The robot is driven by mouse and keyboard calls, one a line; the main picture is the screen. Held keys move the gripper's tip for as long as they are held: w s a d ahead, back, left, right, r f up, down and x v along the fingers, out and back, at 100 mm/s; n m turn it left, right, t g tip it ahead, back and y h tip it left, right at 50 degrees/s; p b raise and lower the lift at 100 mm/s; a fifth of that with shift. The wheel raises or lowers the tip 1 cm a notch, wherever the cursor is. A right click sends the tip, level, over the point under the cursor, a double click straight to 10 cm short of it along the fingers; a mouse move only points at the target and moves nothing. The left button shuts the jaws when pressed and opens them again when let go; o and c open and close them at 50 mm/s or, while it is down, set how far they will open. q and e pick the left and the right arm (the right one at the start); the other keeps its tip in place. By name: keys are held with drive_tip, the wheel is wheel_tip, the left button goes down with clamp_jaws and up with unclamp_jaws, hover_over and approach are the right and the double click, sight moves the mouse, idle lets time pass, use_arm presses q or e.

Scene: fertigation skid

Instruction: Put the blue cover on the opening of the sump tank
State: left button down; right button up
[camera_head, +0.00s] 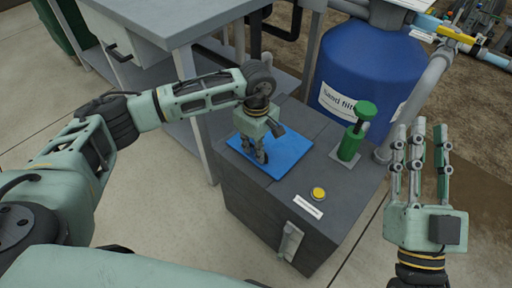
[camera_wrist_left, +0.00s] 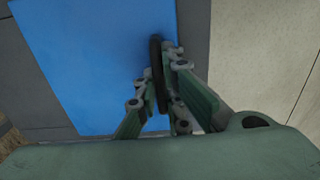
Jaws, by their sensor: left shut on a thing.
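The blue cover (camera_head: 292,154) is a flat square plate at the top of the dark grey sump tank (camera_head: 262,200). It also fills much of the left wrist view (camera_wrist_left: 85,60). My left gripper (camera_head: 262,158) points down over the cover, its fingers closed around the cover's dark handle (camera_wrist_left: 156,65). No tank opening shows; the cover and gripper may hide it. I cannot tell whether the cover rests on the tank or hangs just above it. My right gripper (camera_head: 420,150) is empty, fingers apart and pointing up, right of the tank.
On the tank top are a green pump-like fitting (camera_head: 354,135), a yellow button (camera_head: 318,194) and a white label (camera_head: 308,207). A blue sand filter (camera_head: 365,75) with a grey pipe stands behind. A grey table (camera_head: 180,15) is at the back left.

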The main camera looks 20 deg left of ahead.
use_arm(q)
drive_tip(key=c, duration=1.8)
unclamp_jaws()
wheel_tip(320, 180, up, 12)
